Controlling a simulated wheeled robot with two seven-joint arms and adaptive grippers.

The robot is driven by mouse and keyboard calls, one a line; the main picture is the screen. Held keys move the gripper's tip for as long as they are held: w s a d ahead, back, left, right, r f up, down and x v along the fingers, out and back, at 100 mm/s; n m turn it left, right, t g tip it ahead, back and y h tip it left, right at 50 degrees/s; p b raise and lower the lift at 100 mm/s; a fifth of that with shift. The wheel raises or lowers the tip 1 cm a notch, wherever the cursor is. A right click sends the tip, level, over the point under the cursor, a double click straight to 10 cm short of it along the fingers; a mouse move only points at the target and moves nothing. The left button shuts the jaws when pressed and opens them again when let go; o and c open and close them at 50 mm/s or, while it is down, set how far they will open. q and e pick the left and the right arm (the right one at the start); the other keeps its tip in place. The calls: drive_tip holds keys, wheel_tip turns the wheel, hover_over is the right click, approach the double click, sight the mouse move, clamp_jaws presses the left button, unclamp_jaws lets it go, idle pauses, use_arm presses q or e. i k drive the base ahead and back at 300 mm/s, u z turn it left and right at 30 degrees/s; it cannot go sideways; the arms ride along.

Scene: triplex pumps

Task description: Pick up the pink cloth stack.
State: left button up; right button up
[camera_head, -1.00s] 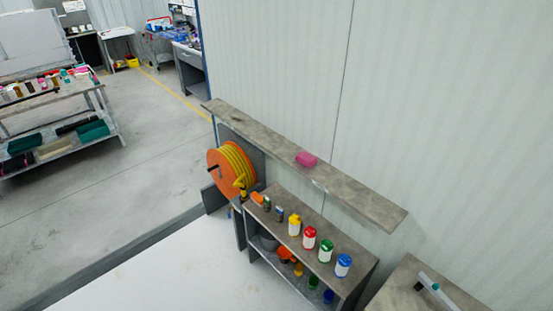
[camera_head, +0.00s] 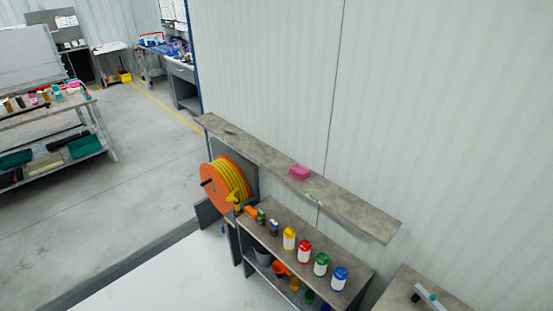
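The pink cloth stack (camera_head: 299,173) is a small bright pink block. It lies on a long narrow grey-brown wall shelf (camera_head: 355,211), near the middle of its length. Nothing touches it from above. Neither of my grippers is in the head view.
Below the wall shelf, a shelf unit (camera_head: 318,262) holds a row of bottles with yellow, red, green and blue caps. An orange reel with a yellow hose (camera_head: 226,184) stands at its left. The pale floor (camera_head: 170,280) in front is clear.

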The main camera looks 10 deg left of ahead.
sight(298, 171)
drive_tip(key=u, duration=0.55)
drive_tip(key=k, duration=1.25)
drive_tip(key=u, duration=0.7)
drive_tip(key=i, duration=1.55)
drive_tip(key=z, duration=0.7)
drive_tip(key=i, duration=0.9)
drive_tip(key=z, duration=1.5)
drive_tip(key=i, duration=0.6)
drive_tip(key=z, duration=0.6)
